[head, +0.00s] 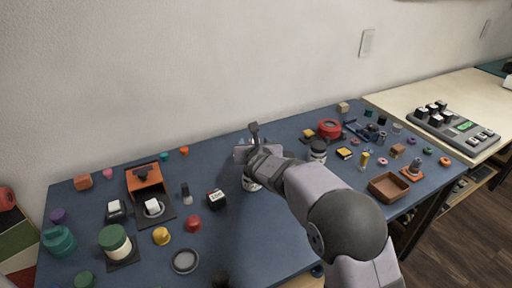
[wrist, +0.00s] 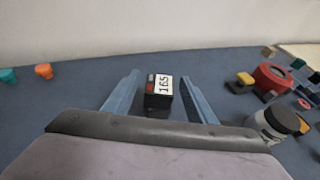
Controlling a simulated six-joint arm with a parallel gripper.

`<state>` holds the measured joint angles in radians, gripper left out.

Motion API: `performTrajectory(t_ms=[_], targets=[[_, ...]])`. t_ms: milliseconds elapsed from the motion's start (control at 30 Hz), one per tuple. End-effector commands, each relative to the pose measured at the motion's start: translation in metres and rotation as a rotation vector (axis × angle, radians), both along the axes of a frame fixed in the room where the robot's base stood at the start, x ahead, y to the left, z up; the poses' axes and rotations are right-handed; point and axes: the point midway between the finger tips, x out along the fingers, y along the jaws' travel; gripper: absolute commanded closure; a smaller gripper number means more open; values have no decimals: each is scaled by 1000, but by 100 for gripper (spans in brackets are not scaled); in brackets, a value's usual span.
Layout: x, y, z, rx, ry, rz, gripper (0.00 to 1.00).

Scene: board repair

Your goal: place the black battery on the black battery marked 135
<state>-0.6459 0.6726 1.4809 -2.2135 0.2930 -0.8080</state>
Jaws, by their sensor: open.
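A black battery (wrist: 159,92) with a white label and a small red patch shows between my fingers in the wrist view. Its marking is turned sideways and looks like 165. My gripper (wrist: 161,78) is open, with one blue finger on each side of it; I cannot tell whether they touch it. In the head view my gripper (head: 250,145) is low over the back of the blue mat and hides that battery. Another black battery (head: 216,199) with a pale label stands left of my arm; its marking is too small to read.
A dark-lidded jar (wrist: 272,124) stands to the right, with a red ring-shaped item (head: 330,128) behind it. Teal and orange pieces (wrist: 43,71) lie to the left. A brown tray (head: 389,187) is at the right. The blue mat (head: 285,248) is crowded, with bare patches.

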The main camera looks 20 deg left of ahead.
Motion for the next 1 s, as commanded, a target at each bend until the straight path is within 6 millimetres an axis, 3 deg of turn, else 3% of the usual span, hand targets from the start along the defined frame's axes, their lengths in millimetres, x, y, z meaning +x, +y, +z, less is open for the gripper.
performTrajectory(t_ms=[267,700,1000], targets=[[-20,-8,10,-1,0,1,49],[-79,-33,37,2,0,1,49],[-100,-42,46,0,0,-1,49]])
